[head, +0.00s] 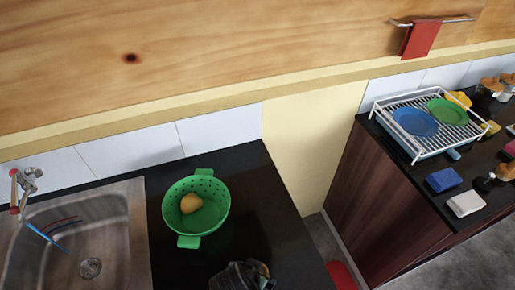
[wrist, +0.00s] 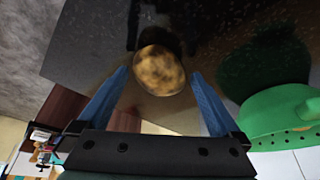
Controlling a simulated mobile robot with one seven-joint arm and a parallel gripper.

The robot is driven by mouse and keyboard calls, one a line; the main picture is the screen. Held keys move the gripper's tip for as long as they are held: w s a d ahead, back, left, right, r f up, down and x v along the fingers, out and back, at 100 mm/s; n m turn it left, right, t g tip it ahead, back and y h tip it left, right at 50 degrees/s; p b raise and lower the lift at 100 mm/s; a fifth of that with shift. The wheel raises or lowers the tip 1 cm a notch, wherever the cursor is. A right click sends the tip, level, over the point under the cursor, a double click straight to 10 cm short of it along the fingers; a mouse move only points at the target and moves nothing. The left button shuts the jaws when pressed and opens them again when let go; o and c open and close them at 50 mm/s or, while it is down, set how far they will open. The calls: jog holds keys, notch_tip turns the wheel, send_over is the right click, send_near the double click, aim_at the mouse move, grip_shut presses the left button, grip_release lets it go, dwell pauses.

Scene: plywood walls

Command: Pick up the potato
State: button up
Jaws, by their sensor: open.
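A brown, mottled potato (wrist: 160,70) shows in the wrist view, over the dark counter. My gripper (wrist: 158,74) is open, with its two blue fingers to the left and right of the potato. I cannot tell whether the fingers touch it. In the head view, my gripper (head: 241,276) shows as a dark shape at the bottom edge, and no potato is visible beside it. A yellow-brown rounded item (head: 190,203) lies in the green colander in the head view; I cannot tell what it is.
The green colander (head: 215,221) stands on the black counter (head: 262,205); it shows close to my gripper in the wrist view (wrist: 280,116). A steel sink (head: 122,240) is at left. Across a gap at right, another counter holds a dish rack (head: 424,152) and sponges.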

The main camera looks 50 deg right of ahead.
jog(key=shift+d+f, duration=0.1)
jog(key=shift+f, duration=0.1)
jog(key=c, duration=1.2)
